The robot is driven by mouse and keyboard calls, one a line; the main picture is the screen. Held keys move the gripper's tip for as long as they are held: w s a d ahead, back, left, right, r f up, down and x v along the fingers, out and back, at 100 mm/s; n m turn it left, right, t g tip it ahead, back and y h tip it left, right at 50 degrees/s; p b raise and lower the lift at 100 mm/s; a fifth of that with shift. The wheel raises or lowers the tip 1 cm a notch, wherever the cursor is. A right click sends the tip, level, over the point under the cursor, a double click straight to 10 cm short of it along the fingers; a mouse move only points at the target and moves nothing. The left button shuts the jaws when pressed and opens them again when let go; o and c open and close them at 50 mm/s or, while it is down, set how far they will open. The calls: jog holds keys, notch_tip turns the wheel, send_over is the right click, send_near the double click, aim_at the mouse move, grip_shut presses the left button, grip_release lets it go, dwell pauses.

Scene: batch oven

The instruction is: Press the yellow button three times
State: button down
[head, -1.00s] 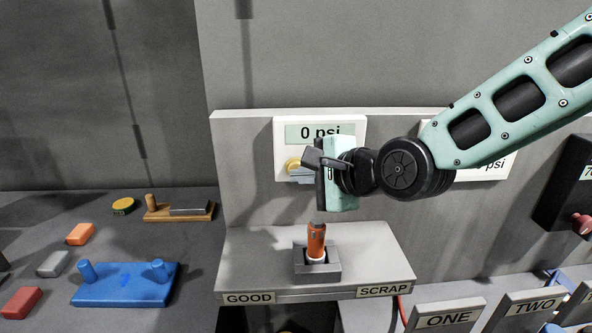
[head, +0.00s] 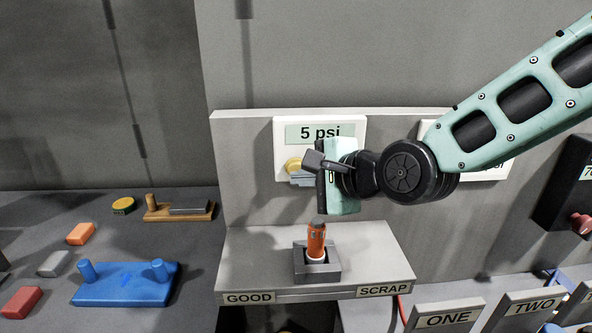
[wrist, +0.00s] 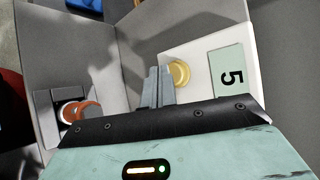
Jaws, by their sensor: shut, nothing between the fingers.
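The yellow button (head: 293,164) is on a white panel (head: 350,125) with a display above it reading "5 psi". In the wrist view the yellow button (wrist: 180,73) lies just beside the tips of the closed fingers, and the display (wrist: 229,77) shows a 5. My gripper (head: 301,179) is shut and empty, its fingertips at the lower edge of the button. In the wrist view my gripper (wrist: 157,74) covers no more than the button's edge. I cannot tell whether the fingertips touch it.
An orange cylinder (head: 316,239) stands in a grey holder (head: 318,273) below my gripper, on a shelf marked GOOD and SCRAP. A second panel is partly hidden behind my arm. A blue block with two pegs (head: 125,288) and several small pieces lie at left.

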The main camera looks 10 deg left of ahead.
jog(key=shift+s, duration=0.25)
jog(key=shift+s+d, duration=0.2)
jog(key=shift+s, duration=0.6)
jog(key=shift+s+d, duration=0.25)
jog(key=shift+s, duration=0.6)
jog(key=shift+s+d, duration=0.2)
jog(key=shift+s, duration=0.6)
